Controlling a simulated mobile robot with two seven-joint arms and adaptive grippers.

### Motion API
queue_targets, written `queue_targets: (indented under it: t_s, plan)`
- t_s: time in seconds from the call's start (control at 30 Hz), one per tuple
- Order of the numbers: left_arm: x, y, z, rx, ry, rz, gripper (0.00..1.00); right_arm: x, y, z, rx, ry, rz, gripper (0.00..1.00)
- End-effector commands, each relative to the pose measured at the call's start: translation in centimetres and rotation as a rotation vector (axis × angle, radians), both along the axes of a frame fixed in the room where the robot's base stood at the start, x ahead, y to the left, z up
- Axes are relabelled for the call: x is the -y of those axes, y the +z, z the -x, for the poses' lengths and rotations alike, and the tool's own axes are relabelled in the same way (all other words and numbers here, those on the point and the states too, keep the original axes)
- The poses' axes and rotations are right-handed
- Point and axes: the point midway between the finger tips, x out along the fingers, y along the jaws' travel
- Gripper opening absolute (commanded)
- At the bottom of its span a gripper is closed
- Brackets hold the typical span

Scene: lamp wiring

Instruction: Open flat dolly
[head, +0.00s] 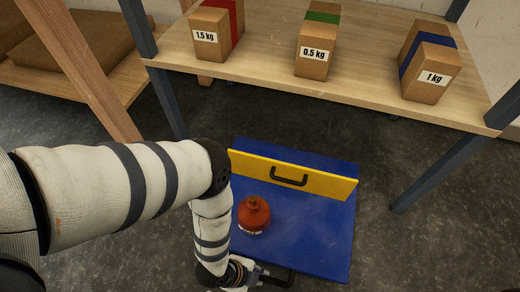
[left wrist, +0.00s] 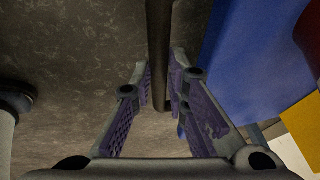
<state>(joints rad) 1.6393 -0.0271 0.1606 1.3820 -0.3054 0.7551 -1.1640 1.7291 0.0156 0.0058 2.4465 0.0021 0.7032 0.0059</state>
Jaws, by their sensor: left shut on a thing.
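The flat dolly has a blue deck (head: 310,225) lying low over the floor, with a yellow panel (head: 325,181) standing across its far part. A black handle (head: 290,176) is on the yellow panel. My left gripper (head: 258,271) is at the near edge of the deck, by a dark bar (head: 278,279). In the left wrist view, my left gripper's fingers (left wrist: 160,95) are shut on this dark bar (left wrist: 159,45), which runs between them. The blue deck (left wrist: 250,75) is to the right there. My right gripper is not in view.
A red round container (head: 253,214) with a short neck stands on the deck. Behind is a wooden shelf table (head: 265,65) with cartons marked 1.5 kg (head: 208,38), 0.5 kg (head: 314,55) and 1 kg (head: 433,80). The floor (head: 430,240) right of the dolly is clear.

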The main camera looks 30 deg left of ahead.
Motion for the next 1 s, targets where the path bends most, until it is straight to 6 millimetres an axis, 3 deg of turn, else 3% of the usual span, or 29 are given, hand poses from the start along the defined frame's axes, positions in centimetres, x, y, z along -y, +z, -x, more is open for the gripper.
queue_targets:
  t_s: [0.2,0.63,0.67,0.73,1.0]
  plan:
    - [0.16,-0.06,1.12,-0.004,0.002,-0.003,0.0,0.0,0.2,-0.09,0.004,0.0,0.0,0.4]
    - [0.17,-0.16,1.35,-0.005,0.002,-0.004,0.0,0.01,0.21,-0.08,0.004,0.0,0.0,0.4]
    - [0.17,-0.16,1.35,-0.005,0.002,-0.005,0.17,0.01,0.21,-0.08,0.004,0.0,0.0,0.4]
    - [0.18,-0.15,1.34,-0.005,0.002,-0.004,0.33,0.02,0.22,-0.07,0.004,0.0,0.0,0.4]
    - [0.27,-0.09,1.23,-0.002,0.001,-0.002,0.35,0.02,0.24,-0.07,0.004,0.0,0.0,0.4]
